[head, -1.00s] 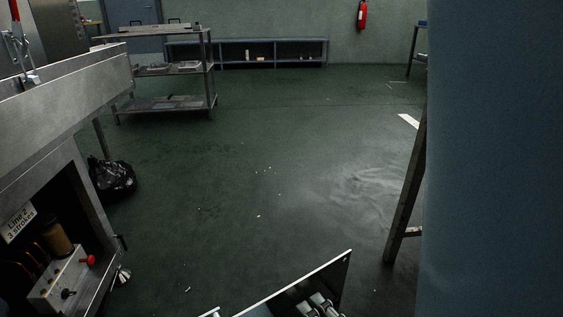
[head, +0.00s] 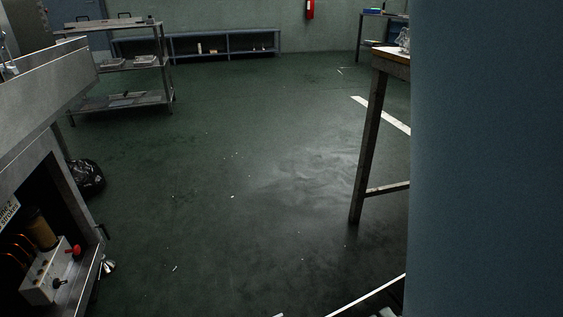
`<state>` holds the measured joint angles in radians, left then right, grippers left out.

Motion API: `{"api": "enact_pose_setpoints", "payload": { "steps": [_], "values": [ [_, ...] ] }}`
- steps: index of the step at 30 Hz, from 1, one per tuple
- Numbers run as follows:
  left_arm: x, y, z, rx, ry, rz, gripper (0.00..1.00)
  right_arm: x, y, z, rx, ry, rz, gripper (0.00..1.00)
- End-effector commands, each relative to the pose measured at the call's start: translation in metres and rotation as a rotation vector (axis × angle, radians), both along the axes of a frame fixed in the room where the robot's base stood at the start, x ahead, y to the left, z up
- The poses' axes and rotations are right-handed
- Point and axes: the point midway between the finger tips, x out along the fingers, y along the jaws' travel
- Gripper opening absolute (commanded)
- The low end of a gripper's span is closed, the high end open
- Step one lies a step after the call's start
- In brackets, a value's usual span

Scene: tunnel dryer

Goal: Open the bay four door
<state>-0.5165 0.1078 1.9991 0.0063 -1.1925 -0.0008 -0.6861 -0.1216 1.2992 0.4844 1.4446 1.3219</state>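No door marked as bay four can be made out. At the left, a steel machine (head: 45,75) has an open dark bay below it, with a sign (head: 8,212) reading partly "Line 2, 3 strokes". Inside the bay is a pale control box (head: 45,270) with a red knob (head: 75,251). A large plain blue surface (head: 487,160) fills the right side very close to me; I cannot tell what it belongs to. A thin white-edged panel (head: 368,296) is cut off at the bottom. Neither of my grippers shows.
A steel shelf cart (head: 125,65) stands at the back left, beside a low blue bench (head: 220,46). A black bag (head: 86,178) and a small metal funnel-like thing (head: 108,265) lie by the machine. A table (head: 375,130) stands at right. The green floor (head: 240,200) between is mostly clear.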

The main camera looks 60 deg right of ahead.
Motion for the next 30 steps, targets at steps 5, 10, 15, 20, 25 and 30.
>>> {"api": "enact_pose_setpoints", "payload": {
  "steps": [5,10,15,20,25,30],
  "values": [
    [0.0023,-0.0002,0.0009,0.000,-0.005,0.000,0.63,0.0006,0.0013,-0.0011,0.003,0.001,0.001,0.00],
    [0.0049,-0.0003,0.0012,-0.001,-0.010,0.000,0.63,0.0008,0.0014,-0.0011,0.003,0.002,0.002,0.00],
    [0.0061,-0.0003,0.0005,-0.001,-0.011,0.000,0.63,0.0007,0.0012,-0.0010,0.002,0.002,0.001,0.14],
    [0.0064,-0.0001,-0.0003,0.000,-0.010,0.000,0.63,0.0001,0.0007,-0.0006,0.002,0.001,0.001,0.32],
    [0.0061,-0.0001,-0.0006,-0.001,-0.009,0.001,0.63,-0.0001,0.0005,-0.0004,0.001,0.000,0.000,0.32],
    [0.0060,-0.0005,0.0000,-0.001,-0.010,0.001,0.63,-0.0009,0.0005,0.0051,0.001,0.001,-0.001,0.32]
  ]
}}
